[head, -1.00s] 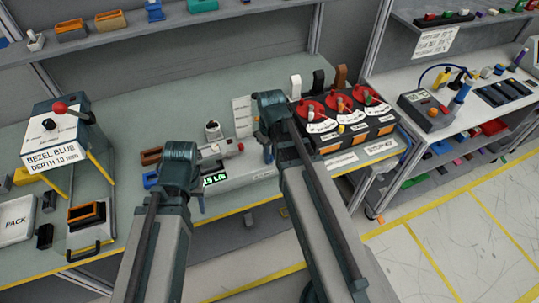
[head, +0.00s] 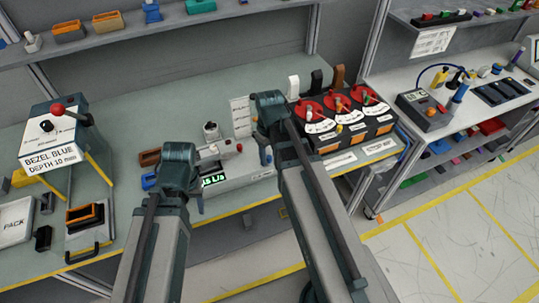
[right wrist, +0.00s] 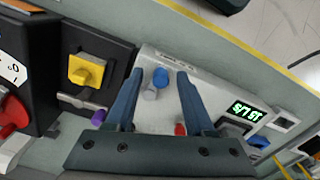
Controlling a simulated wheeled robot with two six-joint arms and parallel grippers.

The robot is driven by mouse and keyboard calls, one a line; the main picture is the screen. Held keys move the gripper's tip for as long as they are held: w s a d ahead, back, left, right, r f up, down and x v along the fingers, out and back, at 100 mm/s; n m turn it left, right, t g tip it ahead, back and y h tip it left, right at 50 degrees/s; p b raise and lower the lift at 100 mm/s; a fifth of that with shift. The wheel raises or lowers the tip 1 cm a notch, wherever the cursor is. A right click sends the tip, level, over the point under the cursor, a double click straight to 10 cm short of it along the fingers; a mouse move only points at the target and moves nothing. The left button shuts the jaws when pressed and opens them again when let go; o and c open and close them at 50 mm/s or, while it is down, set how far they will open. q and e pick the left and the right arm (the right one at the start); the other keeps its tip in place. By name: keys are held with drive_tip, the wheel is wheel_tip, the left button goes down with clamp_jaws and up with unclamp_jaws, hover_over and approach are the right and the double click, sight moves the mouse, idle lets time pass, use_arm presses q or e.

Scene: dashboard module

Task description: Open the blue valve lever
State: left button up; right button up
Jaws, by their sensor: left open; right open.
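The blue valve lever (right wrist: 161,77) shows in the right wrist view on the pale grey panel, beside a grey round stem (right wrist: 151,94). My right gripper (right wrist: 160,71) is open, its two dark fingers apart on either side of the lever in that view. I cannot tell whether they touch it. In the head view my right gripper (head: 265,150) is over the right end of the grey module (head: 235,170), and the lever is hidden there. My left gripper (head: 195,195) is open at the module's left front, its jaws mostly hidden by its wrist.
A lit green display (head: 213,180) sits on the module's front, with a red knob (head: 239,148) behind it. A black box with red dials (head: 345,110) stands close on the right. A bezel machine (head: 60,140) is at the far left. The bench behind is mostly clear.

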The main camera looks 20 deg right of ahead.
sight(268, 157)
drive_tip(key=shift+r, duration=0.15)
wheel_tip(268, 157, up, 14)
drive_tip(key=p, duration=1.3)
drive_tip(key=shift+f+p, duration=0.2)
drive_tip(key=shift+p, duration=0.2)
drive_tip(key=s+a+f+h+b, duration=0.1)
drive_tip(key=s+a+f+b, duration=0.9)
drive_tip(key=a+f+b, duration=0.4)
drive_tip(key=shift+a, duration=0.55)
